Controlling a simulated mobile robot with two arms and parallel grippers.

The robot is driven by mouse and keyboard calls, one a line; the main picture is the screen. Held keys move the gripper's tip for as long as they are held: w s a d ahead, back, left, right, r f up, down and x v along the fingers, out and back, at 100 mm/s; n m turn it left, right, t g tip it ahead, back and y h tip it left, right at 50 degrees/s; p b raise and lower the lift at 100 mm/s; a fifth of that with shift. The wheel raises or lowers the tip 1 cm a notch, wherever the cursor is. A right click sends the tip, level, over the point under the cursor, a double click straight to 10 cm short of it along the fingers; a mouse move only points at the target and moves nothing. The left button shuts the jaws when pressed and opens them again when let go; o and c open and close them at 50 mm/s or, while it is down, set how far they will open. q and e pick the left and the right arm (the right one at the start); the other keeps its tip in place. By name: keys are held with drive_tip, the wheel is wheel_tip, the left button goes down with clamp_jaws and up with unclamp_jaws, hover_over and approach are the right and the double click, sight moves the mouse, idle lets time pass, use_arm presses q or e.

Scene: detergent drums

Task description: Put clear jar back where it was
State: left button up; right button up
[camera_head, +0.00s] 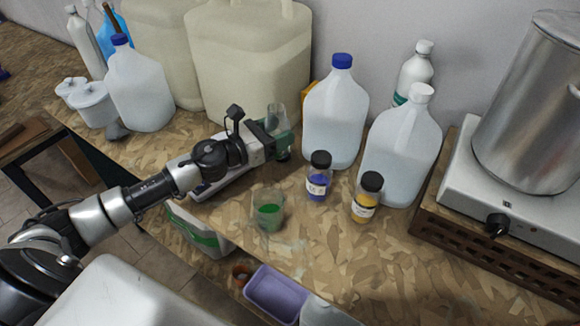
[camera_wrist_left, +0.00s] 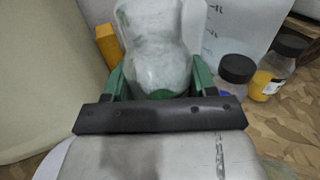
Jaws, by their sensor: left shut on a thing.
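My left gripper (camera_head: 279,146) reaches over the bench from the left, and its green fingers are shut on a clear jar (camera_head: 277,115). In the left wrist view the clear jar (camera_wrist_left: 160,50) sits between the two green fingers (camera_wrist_left: 160,85), and its lower part is partly hidden by them. Whether its base touches the bench cannot be told. A second clear container with green liquid (camera_head: 268,212) stands upright on the bench, nearer the front edge and apart from the gripper. My right gripper is not in view.
A big canister (camera_head: 250,65) stands behind. The front right bench is clear.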

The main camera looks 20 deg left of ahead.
use_arm(q)
drive_tip(key=f, duration=0.3)
drive_tip(key=shift+s+a+f, duration=0.15)
drive_tip(key=shift+s+a, duration=0.05)
drive_tip(key=shift+s, duration=0.15)
wheel_tip(320, 180, down, 2)
drive_tip(key=shift+s+a+f+b, duration=0.1)
drive_tip(key=shift+f+b, duration=0.05)
drive_tip(key=shift+b, duration=0.25)
wheel_tip(320, 180, down, 3)
drive_tip(key=shift+r, duration=0.2)
drive_tip(key=shift+f, duration=0.35)
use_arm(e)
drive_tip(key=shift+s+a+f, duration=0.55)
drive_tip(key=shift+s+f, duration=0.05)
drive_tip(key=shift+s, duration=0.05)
use_arm(q)
drive_tip(key=shift+f, duration=0.15)
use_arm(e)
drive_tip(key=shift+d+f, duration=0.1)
use_arm(q)
drive_tip(key=shift+f+b, duration=0.1)
drive_tip(key=shift+b, duration=0.25)
drive_tip(key=o, duration=1)
